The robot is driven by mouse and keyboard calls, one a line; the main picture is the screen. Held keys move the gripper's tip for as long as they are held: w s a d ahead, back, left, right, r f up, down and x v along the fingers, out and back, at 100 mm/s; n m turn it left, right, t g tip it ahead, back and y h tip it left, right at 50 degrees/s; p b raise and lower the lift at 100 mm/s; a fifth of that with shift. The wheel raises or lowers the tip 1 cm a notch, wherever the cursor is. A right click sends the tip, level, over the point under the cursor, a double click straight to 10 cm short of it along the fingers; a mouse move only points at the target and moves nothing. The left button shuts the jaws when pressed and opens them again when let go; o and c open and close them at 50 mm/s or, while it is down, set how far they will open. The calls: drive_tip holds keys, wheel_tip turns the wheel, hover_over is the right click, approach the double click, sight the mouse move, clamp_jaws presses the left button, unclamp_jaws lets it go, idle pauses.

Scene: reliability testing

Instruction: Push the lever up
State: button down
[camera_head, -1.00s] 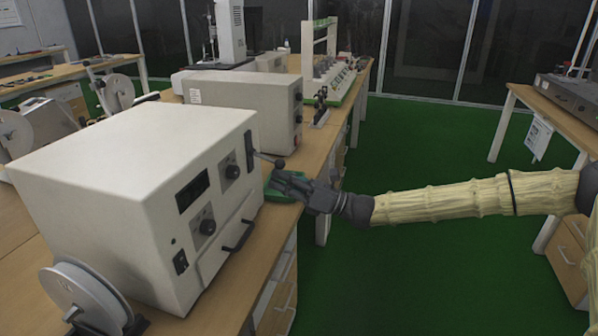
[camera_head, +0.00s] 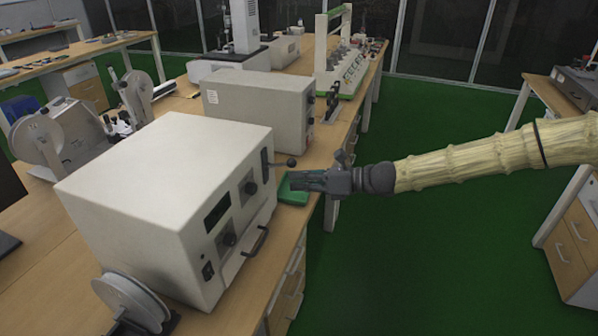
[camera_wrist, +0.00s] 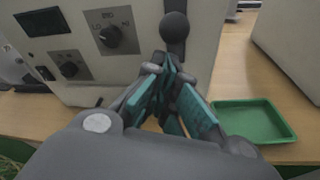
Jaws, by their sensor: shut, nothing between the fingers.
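The lever sticks out from the front right side of the white box-shaped machine (camera_head: 150,165). Its dark round knob (camera_head: 291,162) shows just above my gripper in the head view. In the wrist view the knob (camera_wrist: 174,27) stands straight ahead of my fingertips, at the right part of the machine's front panel (camera_wrist: 75,75). My gripper (camera_head: 296,181) is shut and empty, with teal finger pads (camera_wrist: 170,72). Its tips are close below the knob; I cannot tell whether they touch it. The lever's shaft is mostly hidden behind the knob in the wrist view.
A green tray (camera_head: 292,196) lies on the wooden bench under my gripper; it shows right of the fingers in the wrist view (camera_wrist: 240,120). A second machine (camera_head: 258,108) stands behind the first. A reel (camera_head: 132,300) stands at the front. Green floor is clear right of the bench.

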wheel_tip(320, 180, up, 4)
drive_tip(key=h+p, duration=0.1)
drive_tip(key=p, duration=0.3)
drive_tip(key=h+p, duration=0.1)
drive_tip(key=p, duration=0.2)
drive_tip(key=shift+f+g+h+p, duration=0.2)
drive_tip(key=shift+g+h+p, duration=0.1)
drive_tip(key=shift+h+p, duration=0.1)
drive_tip(key=shift+w+a+r, duration=0.1)
drive_tip(key=shift+r, duration=0.05)
drive_tip(key=shift+r+p, duration=0.15)
drive_tip(key=shift+p, duration=0.2)
drive_tip(key=p+v, duration=0.7)
drive_tip(key=v, duration=0.2)
drive_tip(key=shift+d+r, duration=0.25)
drive_tip(key=shift+d, duration=0.05)
drive_tip(key=shift+d, duration=0.1)
